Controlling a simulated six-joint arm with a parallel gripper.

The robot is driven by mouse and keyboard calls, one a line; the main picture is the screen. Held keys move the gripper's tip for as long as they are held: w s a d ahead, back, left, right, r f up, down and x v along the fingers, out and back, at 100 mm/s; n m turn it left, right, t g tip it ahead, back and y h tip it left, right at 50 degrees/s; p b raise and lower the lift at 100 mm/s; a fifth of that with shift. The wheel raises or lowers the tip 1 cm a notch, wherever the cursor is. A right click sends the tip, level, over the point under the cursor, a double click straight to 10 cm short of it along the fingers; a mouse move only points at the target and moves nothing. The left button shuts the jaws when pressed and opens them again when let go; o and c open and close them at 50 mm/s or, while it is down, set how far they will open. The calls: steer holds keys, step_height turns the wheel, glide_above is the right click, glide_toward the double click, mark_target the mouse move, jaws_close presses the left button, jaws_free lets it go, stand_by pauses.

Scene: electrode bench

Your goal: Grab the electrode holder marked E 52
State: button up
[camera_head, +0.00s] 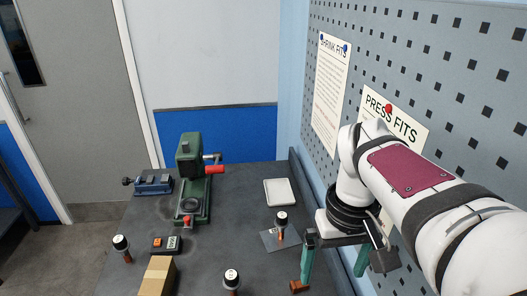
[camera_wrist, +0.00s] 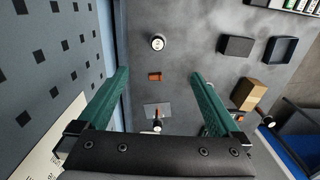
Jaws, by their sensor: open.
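Several electrode holders with white round caps and dark collars stand on the dark bench. In the head view one is at the left (camera_head: 120,242), one at the front (camera_head: 232,276), and one by a grey sheet (camera_head: 281,217). Their cap markings are too small to read, so I cannot tell which is E 52. My gripper (camera_head: 333,272) is open and empty, pointing down above the bench's right side. In the wrist view its green fingers (camera_wrist: 160,76) are wide apart; a white-capped holder (camera_wrist: 157,42) shows beyond them and another (camera_wrist: 157,126) lies in view between them.
A green press (camera_head: 190,180), a blue vise (camera_head: 153,184) and a pale tray (camera_head: 280,192) stand toward the back. A cardboard-coloured box (camera_head: 158,275) is at the front left. A small orange-brown block (camera_head: 298,286) sits near my gripper. A pegboard wall (camera_head: 450,60) bounds the right.

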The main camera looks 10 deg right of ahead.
steer(key=s+a+f+m+y, duration=0.1)
steer(key=s+a+f+m, duration=0.1)
steer(key=s, duration=0.5)
steer(key=s+a+f+m, duration=0.3)
steer(key=s+a+f, duration=0.2)
steer(key=s+a, duration=0.2)
steer(key=shift+s+y, duration=0.3)
steer(key=shift+y, duration=0.1)
steer(key=shift+f, duration=0.1)
steer(key=shift+c, duration=0.6)
steer(key=shift+d, duration=0.1)
